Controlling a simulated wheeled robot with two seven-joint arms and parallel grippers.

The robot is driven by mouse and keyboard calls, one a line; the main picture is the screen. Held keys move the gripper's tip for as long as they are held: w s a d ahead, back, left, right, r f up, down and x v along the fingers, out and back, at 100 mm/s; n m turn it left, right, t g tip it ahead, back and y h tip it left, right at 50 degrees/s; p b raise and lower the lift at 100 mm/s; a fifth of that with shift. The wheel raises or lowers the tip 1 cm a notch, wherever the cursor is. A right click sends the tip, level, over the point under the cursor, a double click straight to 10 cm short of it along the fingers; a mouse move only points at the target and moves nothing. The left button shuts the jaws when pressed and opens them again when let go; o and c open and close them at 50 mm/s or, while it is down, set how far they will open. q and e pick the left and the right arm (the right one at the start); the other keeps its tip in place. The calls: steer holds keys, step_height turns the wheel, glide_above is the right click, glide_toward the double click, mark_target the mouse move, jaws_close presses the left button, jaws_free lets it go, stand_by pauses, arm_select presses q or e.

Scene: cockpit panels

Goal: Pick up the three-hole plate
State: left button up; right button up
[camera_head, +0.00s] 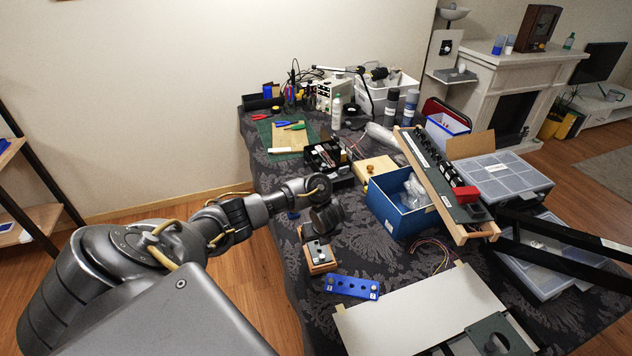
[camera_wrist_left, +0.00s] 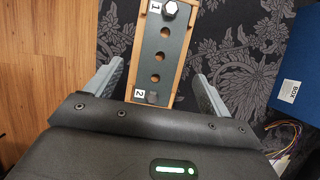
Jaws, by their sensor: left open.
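A dark grey plate with three round holes (camera_wrist_left: 174,45) lies on a wooden block (camera_wrist_left: 129,87). It has a silver bolt head beside a "1" label and a dark knob beside a "2" label. In the head view this plate (camera_head: 319,252) is partly under my left gripper (camera_head: 319,232). In the left wrist view my left gripper (camera_wrist_left: 157,72) is open, with one finger on each side of the plate's near half, apart from it. A blue plate (camera_head: 352,287) with holes and labels "1" and "2" lies just in front of the block. My right gripper is not seen.
A blue box (camera_head: 402,203) stands right of the block; it also shows in the left wrist view (camera_wrist_left: 300,65). A large pale panel (camera_head: 418,310) lies in front. A tilted panel with switches (camera_head: 440,175) and long dark bars (camera_head: 565,235) are at right. The table's left edge is close.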

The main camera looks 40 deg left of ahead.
mark_target(317, 243)
arm_select(q)
steer(key=b+x, duration=0.1)
steer(key=x, duration=0.3)
steer(key=shift+f, duration=0.1)
steer(key=shift+w+a+f, duration=0.15)
steer(key=shift+f, duration=0.3)
steer(key=c, duration=1.1)
